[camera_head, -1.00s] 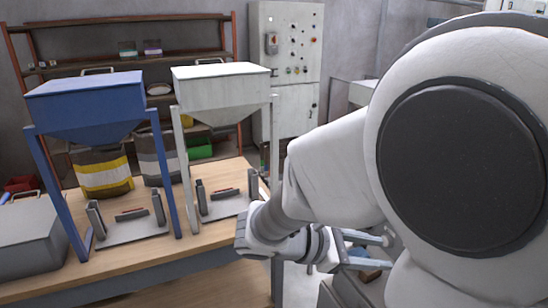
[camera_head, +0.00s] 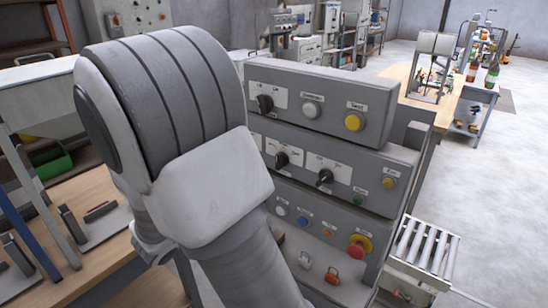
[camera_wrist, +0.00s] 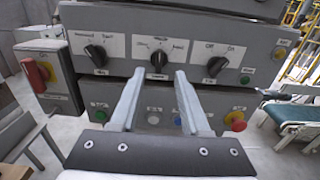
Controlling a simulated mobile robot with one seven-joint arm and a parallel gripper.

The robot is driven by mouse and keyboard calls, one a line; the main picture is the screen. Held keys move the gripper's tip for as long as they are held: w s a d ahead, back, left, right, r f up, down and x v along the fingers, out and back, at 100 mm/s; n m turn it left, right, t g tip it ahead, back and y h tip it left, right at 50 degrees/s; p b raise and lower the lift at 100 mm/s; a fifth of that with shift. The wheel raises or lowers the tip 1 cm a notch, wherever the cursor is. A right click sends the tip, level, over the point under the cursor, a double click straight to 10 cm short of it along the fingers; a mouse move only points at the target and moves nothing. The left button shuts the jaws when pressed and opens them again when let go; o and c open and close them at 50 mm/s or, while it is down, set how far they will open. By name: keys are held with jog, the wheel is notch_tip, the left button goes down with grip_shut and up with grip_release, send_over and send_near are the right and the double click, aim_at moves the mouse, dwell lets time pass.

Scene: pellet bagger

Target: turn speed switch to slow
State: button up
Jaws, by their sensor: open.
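In the wrist view, a grey control panel (camera_wrist: 122,72) fills the upper part, with three black rotary knobs in a row. The middle knob (camera_wrist: 158,60) has a white plate with a word at each side, too small to read surely; it looks like the speed switch. Its pointer is near upright. It also shows in the head view (camera_head: 281,159). My gripper (camera_wrist: 160,74) is open and empty, its two fingers pointing at the panel, one to each side below this knob. The fingers look short of the knob. The head view hides my gripper behind my arm.
A left knob (camera_wrist: 95,53) and an off/on knob (camera_wrist: 216,65) flank the middle one. Below are push buttons and a red emergency stop (camera_wrist: 236,120). A red-handled switch (camera_wrist: 38,74) stands at the left. Open floor (camera_head: 440,180) lies right of the panel.

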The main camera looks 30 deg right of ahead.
aim_at(277, 157)
jog(key=x, duration=1)
jog(key=shift+w+d, duration=0.15)
jog(key=shift+d, duration=0.1)
grip_shut()
